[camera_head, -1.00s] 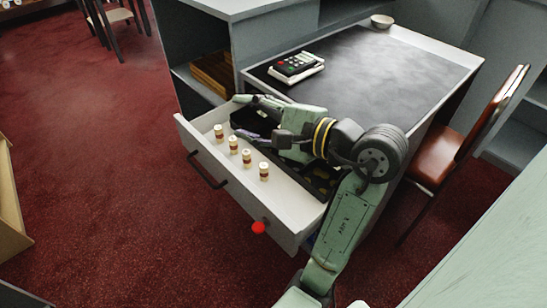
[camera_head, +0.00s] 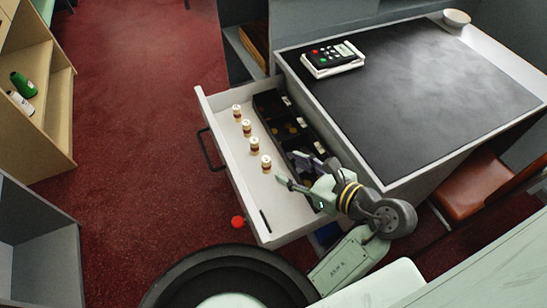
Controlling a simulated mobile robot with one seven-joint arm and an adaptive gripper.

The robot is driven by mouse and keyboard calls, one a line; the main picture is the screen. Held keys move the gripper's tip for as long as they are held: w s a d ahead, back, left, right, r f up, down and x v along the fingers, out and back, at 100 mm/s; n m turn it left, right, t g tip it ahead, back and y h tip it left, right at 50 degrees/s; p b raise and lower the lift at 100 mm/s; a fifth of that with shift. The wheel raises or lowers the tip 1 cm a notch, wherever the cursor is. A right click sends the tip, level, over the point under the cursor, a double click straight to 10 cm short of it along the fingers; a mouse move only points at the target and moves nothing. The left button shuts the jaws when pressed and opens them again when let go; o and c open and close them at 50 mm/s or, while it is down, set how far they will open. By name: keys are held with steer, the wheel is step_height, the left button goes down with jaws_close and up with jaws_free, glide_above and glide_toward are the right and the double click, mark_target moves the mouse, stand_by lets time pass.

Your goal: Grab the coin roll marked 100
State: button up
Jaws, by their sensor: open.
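Several small coin rolls stand upright in a row in the open white drawer (camera_head: 204,103): the farthest roll (camera_head: 237,110), the second (camera_head: 246,127), the third (camera_head: 254,146) and the nearest (camera_head: 266,163). They are cream with dark bands. Their markings are too small to read, so I cannot tell which is marked 100. My gripper (camera_head: 288,169) is open and empty, just right of the nearest roll, over the drawer beside the black coin tray (camera_head: 270,101). Part of the tray is hidden behind my gripper and arm.
A brown chair (camera_head: 470,190) stands at right. A wooden shelf (camera_head: 60,90) with bottles is at left. A red ball (camera_head: 237,222) shows by the drawer front. Red carpet lies clear left of the drawer.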

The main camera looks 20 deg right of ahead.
mark_target(270, 162)
steer(key=x, duration=0.5)
steer(key=shift+w+a+f+p, duration=0.1)
steer(key=shift+a+f+p, duration=0.1)
steer(key=shift+p, duration=0.15)
steer(key=shift+w+a+f+p, duration=0.25)
steer(key=shift+w+f, duration=0.3)
steer(key=shift+w, duration=0.15)
steer(key=shift+w+a+f+p, duration=0.2)
steer(key=shift+w+f+p, duration=0.1)
steer(key=shift+w+f, duration=0.3)
steer(key=shift+w+a+f+p, duration=0.25)
steer(key=shift+w+f, duration=0.2)
steer(key=shift+w, duration=0.35)
steer(key=shift+c, duration=0.4)
jaws_close()
